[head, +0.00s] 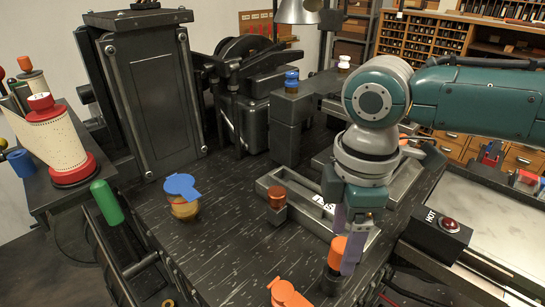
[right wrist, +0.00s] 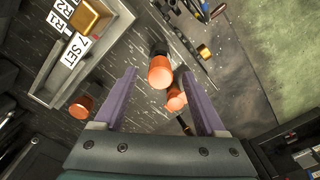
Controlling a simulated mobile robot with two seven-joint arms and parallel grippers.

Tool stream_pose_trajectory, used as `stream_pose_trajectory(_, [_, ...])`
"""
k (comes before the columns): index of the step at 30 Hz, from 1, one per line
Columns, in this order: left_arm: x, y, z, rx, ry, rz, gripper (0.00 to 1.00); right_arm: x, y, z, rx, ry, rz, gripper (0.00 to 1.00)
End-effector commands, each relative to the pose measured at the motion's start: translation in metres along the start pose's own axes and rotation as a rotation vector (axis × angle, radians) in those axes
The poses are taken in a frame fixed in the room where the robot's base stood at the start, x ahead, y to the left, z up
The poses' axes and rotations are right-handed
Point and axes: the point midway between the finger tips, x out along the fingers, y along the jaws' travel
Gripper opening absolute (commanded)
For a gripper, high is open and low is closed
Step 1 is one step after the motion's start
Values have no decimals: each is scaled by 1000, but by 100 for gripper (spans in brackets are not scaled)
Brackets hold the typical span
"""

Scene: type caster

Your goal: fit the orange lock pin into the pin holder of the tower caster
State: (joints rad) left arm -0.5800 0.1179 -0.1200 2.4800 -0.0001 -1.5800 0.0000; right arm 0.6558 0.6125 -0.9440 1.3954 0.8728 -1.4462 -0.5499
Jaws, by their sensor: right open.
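An orange-topped piece with a black lower part (head: 336,252) stands upright at the table's front edge; I take it for the lock pin. My right gripper (head: 347,246) points down over it, its purple fingers open. In the right wrist view, the orange top (right wrist: 160,72) shows between the fingertips (right wrist: 158,78), with no clear grip on it. A second orange piece (head: 287,293) is at the bottom of the head view. The large dark machine (head: 150,90) at the back left may be the tower caster; I cannot make out its pin holder. My left gripper is not in view.
A grey tray (head: 345,248) with a copper-capped post (head: 277,196) lies beside the gripper. A jar with a blue flag-shaped lid (head: 183,190) stands left on the table. Dark blocks with a blue cap (head: 291,78) stand behind.

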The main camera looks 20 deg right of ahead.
Motion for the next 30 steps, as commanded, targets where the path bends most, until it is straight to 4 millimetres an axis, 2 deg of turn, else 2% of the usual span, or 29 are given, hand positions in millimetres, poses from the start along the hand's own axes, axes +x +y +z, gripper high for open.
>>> stream_pose_trajectory(1, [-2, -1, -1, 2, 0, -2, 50, -13, 1, 0, -2, 2, 5, 73])
stream_pose_trajectory(6, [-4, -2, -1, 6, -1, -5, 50, -47, 1, 0, -2, 1, 4, 73])
stream_pose_trajectory(12, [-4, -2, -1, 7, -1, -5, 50, -73, 0, 0, -1, 1, 2, 73])
stream_pose_trajectory(16, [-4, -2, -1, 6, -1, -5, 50, -78, 0, 0, 0, 0, 0, 73])
stream_pose_trajectory(30, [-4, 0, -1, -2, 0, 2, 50, -76, -2, -1, -2, 2, -1, 73])
